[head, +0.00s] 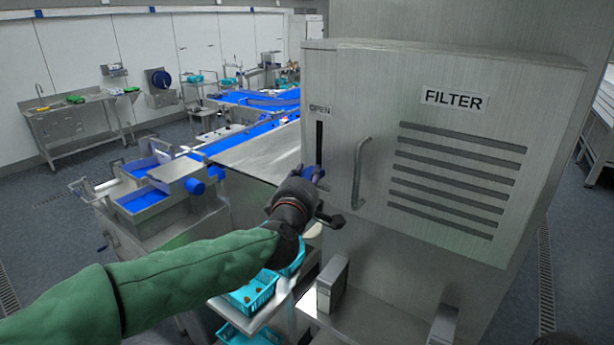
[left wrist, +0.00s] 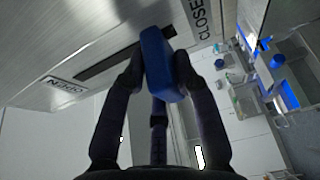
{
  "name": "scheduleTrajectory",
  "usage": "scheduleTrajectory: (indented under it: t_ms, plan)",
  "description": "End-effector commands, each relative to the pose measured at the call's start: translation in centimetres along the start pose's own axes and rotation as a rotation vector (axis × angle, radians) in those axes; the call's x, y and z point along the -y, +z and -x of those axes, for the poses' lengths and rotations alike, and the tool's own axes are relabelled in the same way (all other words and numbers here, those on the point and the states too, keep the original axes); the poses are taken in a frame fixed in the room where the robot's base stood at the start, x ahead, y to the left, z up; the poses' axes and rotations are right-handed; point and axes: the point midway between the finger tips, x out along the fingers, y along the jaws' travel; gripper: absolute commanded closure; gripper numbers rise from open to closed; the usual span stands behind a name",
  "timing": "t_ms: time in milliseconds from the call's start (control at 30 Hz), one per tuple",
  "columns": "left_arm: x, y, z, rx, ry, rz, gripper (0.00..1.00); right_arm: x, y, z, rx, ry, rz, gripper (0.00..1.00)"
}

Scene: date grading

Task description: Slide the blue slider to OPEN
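The blue slider (head: 312,172) sits at the lower end of a dark vertical slot (head: 319,142) in the front of the steel FILTER cabinet (head: 350,80). The OPEN label (head: 319,110) is above the slot's upper end. In the left wrist view the blue slider (left wrist: 158,62) is beside the CLOSED label (left wrist: 202,22), and the OPEN label (left wrist: 68,90) is at the slot's other end. My left gripper (head: 318,190) has its fingers on both sides of the slider, seemingly touching it. The left wrist view shows the left gripper (left wrist: 158,78) closely too.
A curved door handle (head: 359,172) stands out from the cabinet just right of the slot. Below my left arm are teal baskets (head: 252,292) holding dates. A steel table and blue conveyors (head: 250,130) lie to the left. The cabinet face above the slider is clear along the slot.

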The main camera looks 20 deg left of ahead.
Motion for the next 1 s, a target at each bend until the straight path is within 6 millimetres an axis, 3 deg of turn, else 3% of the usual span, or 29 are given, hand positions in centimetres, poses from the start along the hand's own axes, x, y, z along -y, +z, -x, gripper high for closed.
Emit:
scheduleTrajectory:
  t_ms: [233, 700, 1000]
  plan:
    - [-0.9, 0.0, 0.0, -0.001, 0.000, 0.000, 1.00, 0.2, 0.0, 0.7, 0.000, 0.000, 0.000, 1.00]
    - [-8.4, -0.1, 0.0, -0.002, 0.003, 0.000, 1.00, 2.1, 0.2, 5.9, 0.000, 0.000, 0.000, 1.00]
    - [-10.6, -0.1, 0.0, -0.003, 0.004, 0.000, 1.00, 2.6, 0.3, 7.4, 0.000, 0.000, 0.000, 1.00]
